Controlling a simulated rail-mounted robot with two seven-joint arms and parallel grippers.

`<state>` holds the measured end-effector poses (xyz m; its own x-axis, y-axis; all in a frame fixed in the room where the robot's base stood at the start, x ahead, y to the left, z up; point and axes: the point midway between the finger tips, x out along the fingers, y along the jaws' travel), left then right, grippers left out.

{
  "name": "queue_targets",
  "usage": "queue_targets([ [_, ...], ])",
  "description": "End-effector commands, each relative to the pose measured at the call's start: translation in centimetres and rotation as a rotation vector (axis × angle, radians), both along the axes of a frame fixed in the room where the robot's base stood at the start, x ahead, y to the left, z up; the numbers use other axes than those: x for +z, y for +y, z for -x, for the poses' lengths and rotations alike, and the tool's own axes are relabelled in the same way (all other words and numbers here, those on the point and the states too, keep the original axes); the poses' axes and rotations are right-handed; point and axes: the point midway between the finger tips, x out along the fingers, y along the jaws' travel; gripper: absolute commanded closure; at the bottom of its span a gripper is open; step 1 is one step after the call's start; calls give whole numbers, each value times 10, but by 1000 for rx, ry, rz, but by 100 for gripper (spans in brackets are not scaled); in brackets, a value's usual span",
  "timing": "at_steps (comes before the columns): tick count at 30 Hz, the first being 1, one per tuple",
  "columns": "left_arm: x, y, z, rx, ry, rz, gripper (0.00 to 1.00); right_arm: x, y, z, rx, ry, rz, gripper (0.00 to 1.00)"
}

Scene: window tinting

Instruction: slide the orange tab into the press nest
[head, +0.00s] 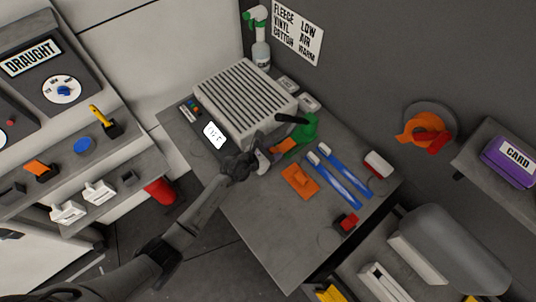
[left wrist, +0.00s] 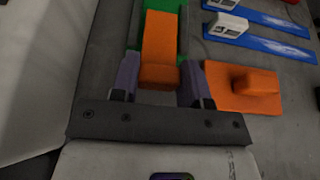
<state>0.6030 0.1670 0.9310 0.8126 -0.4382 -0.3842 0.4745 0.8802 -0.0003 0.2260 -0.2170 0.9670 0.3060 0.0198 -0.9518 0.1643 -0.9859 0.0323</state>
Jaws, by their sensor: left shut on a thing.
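The orange tab (head: 284,146) reaches from my left gripper (head: 264,158) toward the green press (head: 307,130) with its black handle. In the left wrist view the tab (left wrist: 160,38) lies lengthwise between the two fingers of my left gripper (left wrist: 158,80), which is shut on its near end. The tab's far part overlaps the green press (left wrist: 184,35), with green showing on both sides of it. My right gripper is in neither view.
An orange plate with a raised block (head: 299,181) lies just right of the press. A ribbed grey box (head: 245,98) stands behind my left gripper.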

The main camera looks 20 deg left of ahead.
Motion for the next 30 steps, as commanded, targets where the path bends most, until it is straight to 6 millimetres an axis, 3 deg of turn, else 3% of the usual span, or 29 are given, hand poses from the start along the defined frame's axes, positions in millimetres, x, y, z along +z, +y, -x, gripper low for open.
queue_targets([
  [15,0,-15,-28,1,-1,0,84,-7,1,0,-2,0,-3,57],
  [30,1,-19,-35,0,-1,0,84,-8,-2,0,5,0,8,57],
])
